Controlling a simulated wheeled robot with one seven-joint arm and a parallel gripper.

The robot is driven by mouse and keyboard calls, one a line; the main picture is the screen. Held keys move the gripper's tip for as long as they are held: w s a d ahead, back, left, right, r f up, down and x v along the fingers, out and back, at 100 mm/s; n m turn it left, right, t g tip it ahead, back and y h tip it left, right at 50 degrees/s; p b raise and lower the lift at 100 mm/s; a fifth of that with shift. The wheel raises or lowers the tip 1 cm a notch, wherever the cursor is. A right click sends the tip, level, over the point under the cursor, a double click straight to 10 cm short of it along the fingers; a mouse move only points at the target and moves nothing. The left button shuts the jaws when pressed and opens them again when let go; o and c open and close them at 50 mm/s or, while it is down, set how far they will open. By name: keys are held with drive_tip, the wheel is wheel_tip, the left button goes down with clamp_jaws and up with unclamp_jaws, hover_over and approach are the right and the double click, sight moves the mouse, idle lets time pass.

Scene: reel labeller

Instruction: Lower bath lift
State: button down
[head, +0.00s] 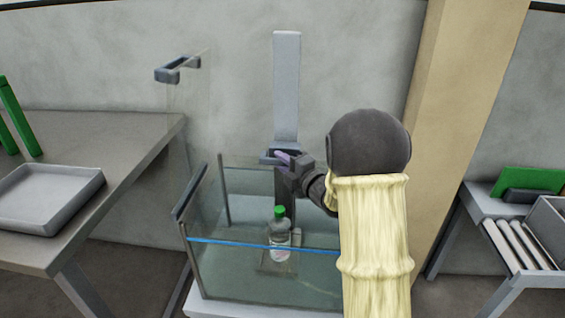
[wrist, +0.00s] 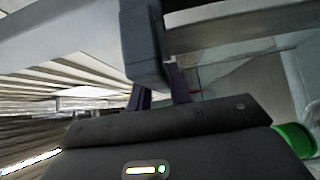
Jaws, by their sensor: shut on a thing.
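The bath is a clear glass tank (head: 215,270) with water and a blue line along its front. The bath lift has a tall grey column (head: 286,85) behind the tank and a dark handle (head: 268,157) low on it. My gripper (head: 284,158) is shut on the handle. In the wrist view, a dark block, the handle (wrist: 142,45), sits at the purple fingers of my gripper (wrist: 160,92). A bottle with a green cap (head: 280,240) stands on a platform in the tank, its lower part seen through the glass. A green edge, likely the cap (wrist: 296,138), shows at lower right in the wrist view.
A table (head: 120,150) with a grey tray (head: 45,200) stands at left. A clear panel with a dark handle (head: 177,70) rises beside the tank. A tan post (head: 460,100) and a rack (head: 490,205) are at right.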

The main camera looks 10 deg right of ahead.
drive_tip(key=shift+f, duration=0.4)
drive_tip(key=c, duration=1.3)
unclamp_jaws()
drive_tip(key=shift+r, duration=0.1)
wheel_tip(320, 180, up, 10)
drive_tip(key=shift+r+p, duration=0.15)
drive_tip(key=shift+p, duration=1.1)
